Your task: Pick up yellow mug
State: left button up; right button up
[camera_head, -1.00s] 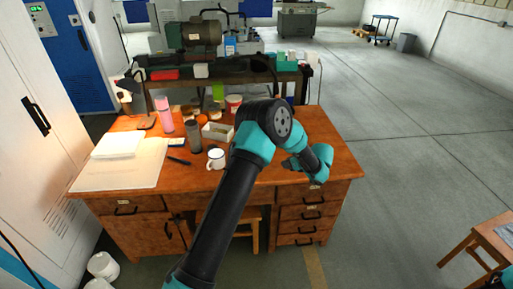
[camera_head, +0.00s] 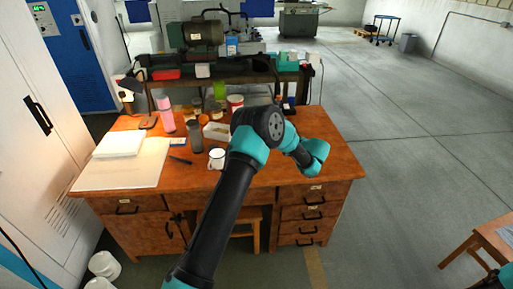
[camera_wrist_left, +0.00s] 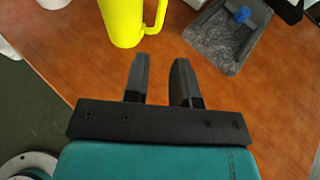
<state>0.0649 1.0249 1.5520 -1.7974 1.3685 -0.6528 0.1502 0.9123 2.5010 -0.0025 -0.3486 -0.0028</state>
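The yellow mug (camera_wrist_left: 122,20) stands on the desk at the top of the left wrist view, its handle to the right and its top cut off by the frame edge. I cannot make it out in the head view, where my arm covers part of the desk. My left gripper (camera_wrist_left: 161,62) is open, with nothing between its two dark fingers. Its fingertips are just below and to the right of the mug, apart from it in the picture. My right gripper is not in view.
A grey tray (camera_wrist_left: 218,52) with a blue item lies right of the mug. On the wooden desk (camera_head: 325,140) are a white mug (camera_head: 217,158), a pink bottle (camera_head: 165,114), a dark bottle (camera_head: 195,136) and papers (camera_head: 120,168). The desk's right part is mostly clear.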

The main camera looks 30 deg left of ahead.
pick_arm(q)
jog(key=x, duration=0.8)
jog(key=shift+w+f, duration=0.1)
jog(key=shift+f+x, duration=0.2)
jog(key=shift+x, duration=2.4)
jog(key=shift+d, duration=0.1)
jog(key=shift+c, duration=0.3)
grip_shut()
jog(key=shift+r, duration=0.1)
